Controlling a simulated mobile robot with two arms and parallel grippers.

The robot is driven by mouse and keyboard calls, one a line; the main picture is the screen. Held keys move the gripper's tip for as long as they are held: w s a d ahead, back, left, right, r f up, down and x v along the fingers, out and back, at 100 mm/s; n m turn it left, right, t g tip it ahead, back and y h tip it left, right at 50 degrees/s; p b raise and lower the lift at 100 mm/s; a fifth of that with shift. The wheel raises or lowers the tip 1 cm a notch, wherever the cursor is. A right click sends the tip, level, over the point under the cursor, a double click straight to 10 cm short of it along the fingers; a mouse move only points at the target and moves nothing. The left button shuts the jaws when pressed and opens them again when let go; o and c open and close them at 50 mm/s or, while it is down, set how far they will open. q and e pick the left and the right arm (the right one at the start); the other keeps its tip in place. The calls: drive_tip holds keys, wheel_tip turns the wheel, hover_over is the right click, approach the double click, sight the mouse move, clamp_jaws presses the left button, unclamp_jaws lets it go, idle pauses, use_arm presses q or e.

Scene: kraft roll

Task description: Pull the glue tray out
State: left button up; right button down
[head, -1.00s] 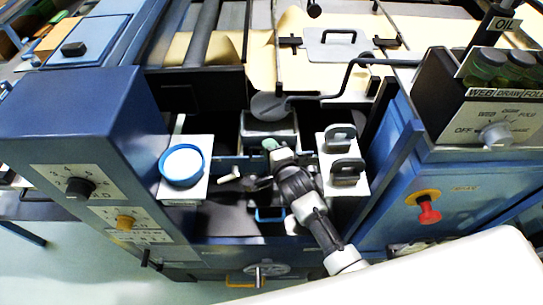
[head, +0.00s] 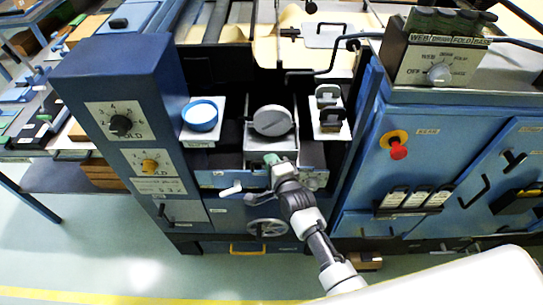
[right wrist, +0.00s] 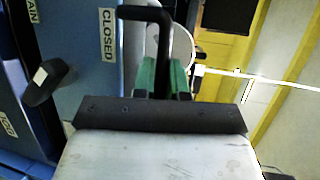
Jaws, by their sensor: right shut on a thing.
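The glue tray (head: 230,178) appears as a blue front between the two side shelves, low in the machine's front opening. My right gripper (head: 273,160) is at the upper middle of that front. In the right wrist view its green fingers (right wrist: 163,75) are closed around the upright part of a black bent handle (right wrist: 146,13). The tray's inside is mostly hidden in the head view. My left gripper is not in view.
A round grey disc (head: 272,121) sits above the tray. A blue-rimmed cup (head: 201,115) stands on the left shelf, black holders (head: 329,97) on the right one. A white lever (head: 230,189) and a handwheel (head: 267,228) lie close by.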

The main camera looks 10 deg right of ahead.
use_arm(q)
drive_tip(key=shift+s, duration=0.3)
use_arm(e)
drive_tip(key=shift+s, duration=0.25)
drive_tip(key=c, duration=1.2)
unclamp_jaws()
use_arm(q)
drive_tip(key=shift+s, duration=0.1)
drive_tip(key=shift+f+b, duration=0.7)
drive_tip(key=shift+b, duration=0.05)
use_arm(e)
drive_tip(key=v, duration=1)
drive_tip(key=shift+s, duration=0.3)
